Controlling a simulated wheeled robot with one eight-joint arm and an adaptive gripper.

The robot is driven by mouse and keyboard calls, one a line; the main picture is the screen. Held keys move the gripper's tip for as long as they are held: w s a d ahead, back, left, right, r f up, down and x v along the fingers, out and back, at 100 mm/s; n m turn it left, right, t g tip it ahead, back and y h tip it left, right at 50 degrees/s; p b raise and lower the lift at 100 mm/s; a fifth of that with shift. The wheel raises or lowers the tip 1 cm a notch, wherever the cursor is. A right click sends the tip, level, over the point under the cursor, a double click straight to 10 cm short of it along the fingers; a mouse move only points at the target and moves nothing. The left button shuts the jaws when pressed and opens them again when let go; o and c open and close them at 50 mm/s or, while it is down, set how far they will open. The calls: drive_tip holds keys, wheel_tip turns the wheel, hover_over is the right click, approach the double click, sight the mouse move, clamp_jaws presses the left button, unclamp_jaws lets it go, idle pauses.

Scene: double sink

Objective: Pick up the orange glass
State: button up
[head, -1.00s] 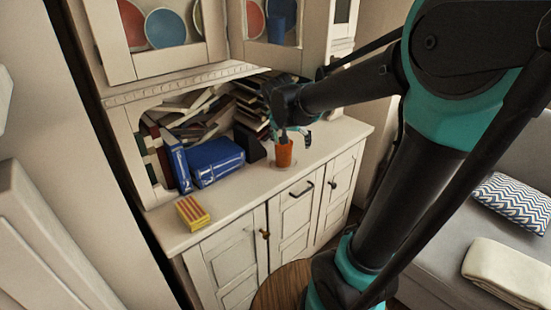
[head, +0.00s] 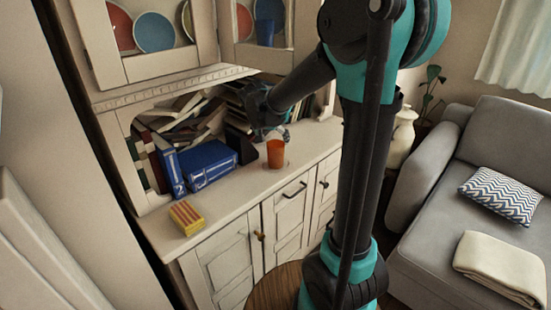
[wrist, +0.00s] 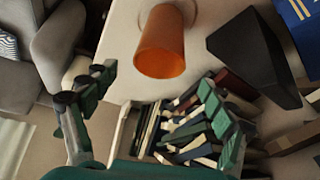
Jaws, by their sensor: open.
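The orange glass (head: 275,154) stands upright on the white cabinet's counter, near its front edge. In the wrist view the orange glass (wrist: 161,50) shows beyond my fingertips, between the lines of the two fingers, with its open rim toward the camera.
Blue binders (head: 208,164), a dark block (head: 241,143) and piled books (head: 180,125) stand left of and behind the glass. A yellow-red striped box (head: 187,217) is at the counter's left. The upper cabinet (head: 150,75) overhangs the back. A grey sofa (head: 440,210) is at right.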

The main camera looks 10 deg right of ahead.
drive_tip(key=shift+x, duration=4.8)
drive_tip(key=c, duration=1.4)
